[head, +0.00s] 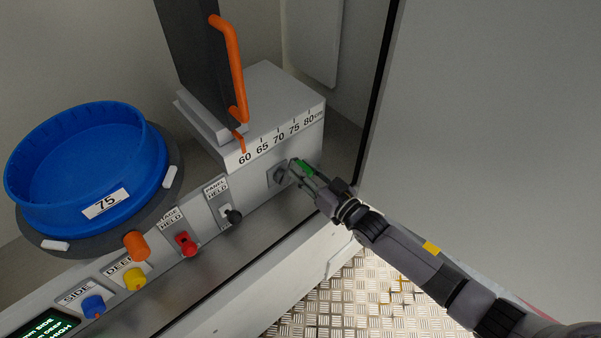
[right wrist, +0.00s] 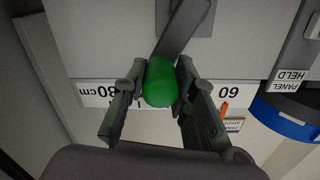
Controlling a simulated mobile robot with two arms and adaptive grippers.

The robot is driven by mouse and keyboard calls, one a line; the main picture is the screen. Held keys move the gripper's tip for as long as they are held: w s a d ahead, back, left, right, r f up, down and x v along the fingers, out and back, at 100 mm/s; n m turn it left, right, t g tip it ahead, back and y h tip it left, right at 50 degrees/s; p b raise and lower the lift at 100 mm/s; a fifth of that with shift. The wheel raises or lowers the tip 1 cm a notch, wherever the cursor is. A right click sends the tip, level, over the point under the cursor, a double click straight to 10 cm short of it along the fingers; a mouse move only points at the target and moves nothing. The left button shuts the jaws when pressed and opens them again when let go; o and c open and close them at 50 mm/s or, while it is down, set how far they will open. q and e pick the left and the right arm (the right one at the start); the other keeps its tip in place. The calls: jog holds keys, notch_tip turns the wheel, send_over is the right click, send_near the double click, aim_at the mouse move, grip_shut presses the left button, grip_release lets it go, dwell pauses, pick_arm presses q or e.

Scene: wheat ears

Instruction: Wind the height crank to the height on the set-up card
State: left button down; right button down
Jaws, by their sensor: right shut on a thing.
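The height crank has a green knob (head: 304,167) and a grey arm (right wrist: 184,28) on the front of the grey housing (head: 285,88). My right gripper (right wrist: 161,85) is shut around the green knob (right wrist: 160,84), one finger on each side. The scale strip (head: 277,138) above the crank reads 60 to 80 cm. An orange pointer (head: 240,143) stands at about 60, and it also shows beside the 60 in the right wrist view (right wrist: 224,108). My left gripper is out of view.
A blue round tub (head: 150,190) labelled 75 sits at the left. Blue (head: 93,306), yellow (head: 135,279), orange (head: 137,245) and red (head: 186,243) knobs and a black-tipped lever (head: 233,216) line the front panel. A dark upright with an orange handle (head: 236,70) rises behind.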

jog(key=shift+w+d+f+m, duration=0.25)
jog(key=shift+d+f+m, duration=0.05)
jog(key=shift+m, duration=0.4)
jog(key=c, duration=1.3)
grip_release()
jog(key=v, duration=1.2)
